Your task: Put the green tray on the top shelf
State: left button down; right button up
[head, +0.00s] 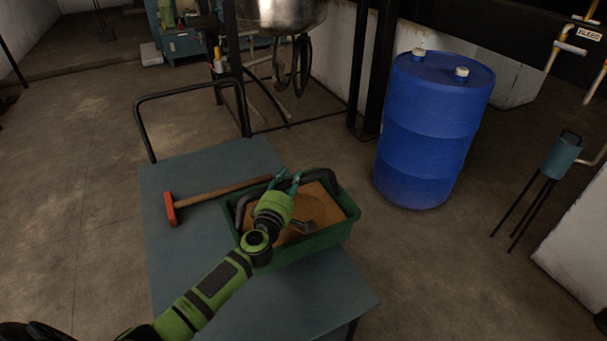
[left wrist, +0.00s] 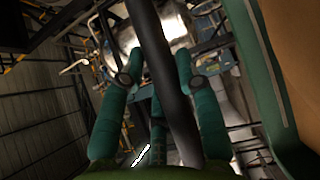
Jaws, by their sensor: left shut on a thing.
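The green tray (head: 316,241) is an open box with a brown inside and a dark arched handle. A small grey metal piece lies in it. It is at the right edge of the blue-grey cart top; whether it rests there or hangs slightly above is unclear. My left gripper (head: 286,181) is shut on the tray's handle. In the left wrist view the dark handle bar (left wrist: 166,75) runs between the fingers, and the green tray wall (left wrist: 254,62) is at the right. My right gripper is not in view. I cannot make out a top shelf.
A hammer (head: 222,189) with a red head lies on the cart top (head: 185,250), left of the tray. The cart has a black push rail (head: 190,93). A blue drum (head: 430,130) stands to the right. Open floor lies left and lower right.

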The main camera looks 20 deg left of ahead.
pick_arm(q)
jog(key=s+a, duration=0.1)
jog(key=s+a+f+b, duration=0.1)
jog(key=a, duration=0.1)
jog(key=shift+s+a+f+b, duration=0.2)
jog(key=shift+s+f+b, duration=0.1)
jog(key=shift+s+f, duration=0.1)
notch_tip(320, 180, down, 4)
jog(key=b, duration=0.3)
jog(key=c, duration=0.9)
grip_release()
jog(key=shift+s+f, duration=0.15)
jog(key=shift+f, duration=0.3)
jog(key=shift+s+d+r, duration=0.1)
